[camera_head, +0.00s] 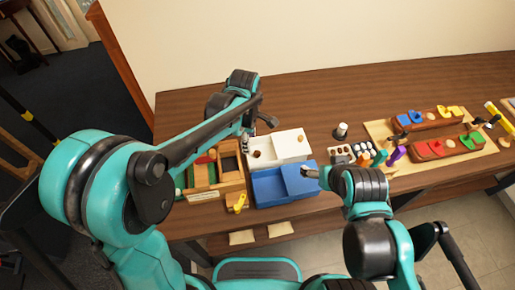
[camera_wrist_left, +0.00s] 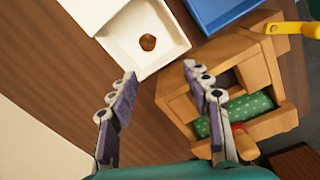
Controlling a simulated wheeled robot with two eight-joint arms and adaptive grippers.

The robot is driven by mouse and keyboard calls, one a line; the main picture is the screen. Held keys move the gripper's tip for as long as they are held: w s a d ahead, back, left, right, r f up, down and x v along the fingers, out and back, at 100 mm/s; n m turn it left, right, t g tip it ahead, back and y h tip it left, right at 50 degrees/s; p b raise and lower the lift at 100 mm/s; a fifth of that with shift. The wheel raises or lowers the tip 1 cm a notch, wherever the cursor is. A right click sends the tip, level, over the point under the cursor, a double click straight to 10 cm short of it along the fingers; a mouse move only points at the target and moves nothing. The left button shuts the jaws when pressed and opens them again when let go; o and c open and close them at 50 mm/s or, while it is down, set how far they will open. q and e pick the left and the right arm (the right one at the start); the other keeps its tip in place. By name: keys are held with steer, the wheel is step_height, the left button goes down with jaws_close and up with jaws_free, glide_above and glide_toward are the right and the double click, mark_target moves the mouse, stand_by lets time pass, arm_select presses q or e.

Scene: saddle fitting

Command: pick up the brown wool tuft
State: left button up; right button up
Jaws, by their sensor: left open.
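The brown wool tuft (camera_wrist_left: 147,42) lies in a white tray (camera_wrist_left: 104,22) in the left wrist view. In the head view the tuft (camera_head: 257,154) is a small dark spot at the left of the white tray (camera_head: 277,144). My left gripper (camera_wrist_left: 160,76) is open and empty, its fingers apart near the tray's edge, short of the tuft. In the head view the left gripper (camera_head: 246,140) is at the tray's left edge, partly hidden by its arm. My right gripper (camera_head: 316,173) is over the right edge of the blue tray; its jaws are too small to judge.
The blue tray (camera_head: 268,187) stands in front of the white one. A wooden box (camera_head: 230,171) with green and red things is at its left. A pale lump (camera_head: 299,139) lies in the white tray. A mat (camera_head: 472,157) with coloured pieces is at the right. The table (camera_head: 200,105) behind is bare.

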mark_target(257, 152)
arm_select(q)
steer(key=shift+w+d+f+n, duration=0.5)
steer(key=shift+d+f, duration=0.05)
steer(key=shift+d, duration=0.15)
steer(key=shift+d+f+g, duration=0.15)
steer(key=shift+f+g, duration=0.05)
steer(key=shift+g, duration=0.1)
steer(key=shift+d+f+n, duration=0.1)
steer(key=shift+f+n, duration=0.2)
steer(key=shift+n, duration=0.1)
step_height(257, 152, down, 3)
steer(key=shift+w+r+b, duration=0.1)
steer(key=shift+b, duration=0.35)
steer(key=f, duration=0.1)
steer(key=f+b, duration=0.1)
steer(key=f, duration=0.1)
steer(key=f+b, duration=0.1)
steer(key=shift+w+d+f, duration=0.25)
steer(key=shift+d+f, duration=0.15)
steer(key=shift+r, duration=0.1)
steer(key=c, duration=1)
